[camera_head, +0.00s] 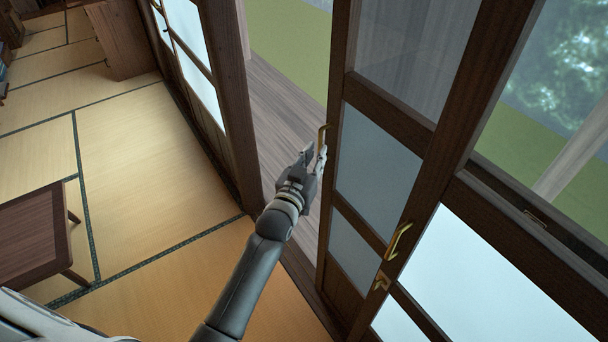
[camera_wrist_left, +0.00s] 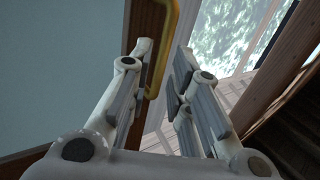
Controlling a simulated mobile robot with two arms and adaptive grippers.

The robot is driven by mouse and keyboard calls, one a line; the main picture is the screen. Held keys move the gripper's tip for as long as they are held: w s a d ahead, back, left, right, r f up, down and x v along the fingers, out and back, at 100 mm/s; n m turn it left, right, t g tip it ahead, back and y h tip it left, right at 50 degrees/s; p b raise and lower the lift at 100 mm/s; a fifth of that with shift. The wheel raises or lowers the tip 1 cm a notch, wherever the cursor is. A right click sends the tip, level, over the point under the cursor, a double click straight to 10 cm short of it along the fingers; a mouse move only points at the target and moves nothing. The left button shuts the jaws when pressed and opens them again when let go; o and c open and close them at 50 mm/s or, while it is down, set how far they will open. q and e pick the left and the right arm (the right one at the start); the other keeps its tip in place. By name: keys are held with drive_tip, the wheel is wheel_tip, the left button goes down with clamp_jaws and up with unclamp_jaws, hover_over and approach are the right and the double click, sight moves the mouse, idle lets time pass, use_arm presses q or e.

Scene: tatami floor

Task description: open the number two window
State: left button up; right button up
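A dark wood-framed window panel (camera_head: 378,155) with pale glass stands right of a wide gap. A brass handle (camera_head: 322,138) is on its left edge; it also shows in the left wrist view (camera_wrist_left: 163,45). No number is readable on the panels. My left gripper (camera_head: 318,158) is at this handle. In the left wrist view its two fingers (camera_wrist_left: 160,85) are apart, with the handle by the left finger, partly hidden behind it. Nothing is seen clamped between the fingers; contact with the handle cannot be told. My right gripper is not in view.
Another panel with a brass handle (camera_head: 398,240) and a small brass catch (camera_head: 382,281) stands at the right. Through the gap lie a wooden veranda (camera_head: 283,110) and grass. A low wooden table (camera_head: 35,240) stands on the tatami floor (camera_head: 150,160) at left.

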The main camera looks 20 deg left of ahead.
use_arm(q)
drive_tip(key=s, duration=0.9)
drive_tip(key=shift+a, duration=0.25)
drive_tip(key=s+f+g+b, duration=0.1)
drive_tip(key=s+f+g, duration=0.3)
drive_tip(key=f, duration=0.9)
drive_tip(key=s+f+m+g, duration=0.15)
drive_tip(key=s+f, duration=0.35)
drive_tip(key=f, duration=0.7)
drive_tip(key=s+f+n+g+b, duration=0.1)
drive_tip(key=s+f+g, duration=0.3)
drive_tip(key=f, duration=0.9)
drive_tip(key=s+a+f+g, duration=0.2)
drive_tip(key=s+f, duration=0.4)
drive_tip(key=s, duration=0.5)
drive_tip(key=s+a+f+g, duration=0.2)
drive_tip(key=s+f, duration=0.4)
drive_tip(key=s, duration=0.5)
drive_tip(key=s+a+f+m+g+y+b, duration=0.1)
drive_tip(key=s+a+f+g, duration=0.1)
drive_tip(key=s+f, duration=0.5)
drive_tip(key=s+g, duration=0.1)
drive_tip(key=s, duration=0.3)
drive_tip(key=shift+s, duration=0.2)
drive_tip(key=shift+g, duration=0.25)
